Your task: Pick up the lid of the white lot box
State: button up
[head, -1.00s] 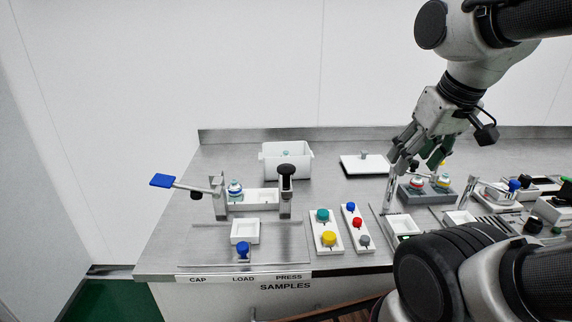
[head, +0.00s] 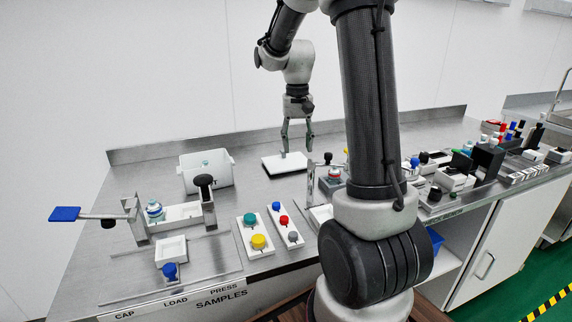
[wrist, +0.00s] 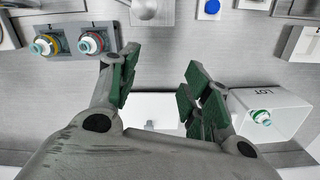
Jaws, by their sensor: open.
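The lid is a flat white plate (head: 277,166) with a small knob, lying on the steel bench right of the white lot box (head: 206,177). The box stands open, with a greenish-capped item inside. In the wrist view the lid (wrist: 172,106) shows between and beyond my fingers, partly hidden by my gripper body, its grey knob (wrist: 150,125) low in the gap. The box (wrist: 270,112), marked LOT, is right of my fingers there. My gripper (head: 297,148) is open and empty, pointing down above the lid; it also shows in the wrist view (wrist: 160,68).
A grey rack with two capped bottles (wrist: 68,42) stands close to the lid. A press fixture with a blue handle (head: 65,214) is at left. Button panels (head: 258,230) are in front. The back ledge (head: 150,152) runs behind the lid.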

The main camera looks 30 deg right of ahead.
aim_at(288, 160)
jog(key=w+d+f+m, duration=0.2)
jog(key=w, duration=0.2)
jog(key=w+d+f+m, duration=0.2)
jog(key=w+f, duration=0.1)
jog(key=w, duration=0.2)
jog(key=w+d+f+m, duration=0.2)
jog(key=w+f+m, duration=0.1)
jog(key=w, duration=0.1)
jog(key=shift+w+d+f, duration=0.15)
jog(key=shift+w+d, duration=0.05)
jog(key=shift+w, duration=0.2)
jog(key=w+m, duration=0.1)
jog(key=w+d, duration=0.1)
jog(key=shift+w+m, duration=0.4)
jog(key=w+r+m, duration=0.3)
jog(key=shift+d+r+t, duration=0.15)
jog(key=shift+d+t, duration=0.15)
jog(key=shift+t, duration=0.1)
jog(key=shift+m, duration=1.2)
jog(key=shift+s+f, duration=0.1)
jog(key=shift+f, duration=0.1)
jog(key=f, duration=0.5)
jog(key=a+f, duration=0.1)
jog(key=f, duration=0.1)
jog(key=shift+f, duration=0.2)
jog(key=shift+c, duration=0.4)
grip_shut()
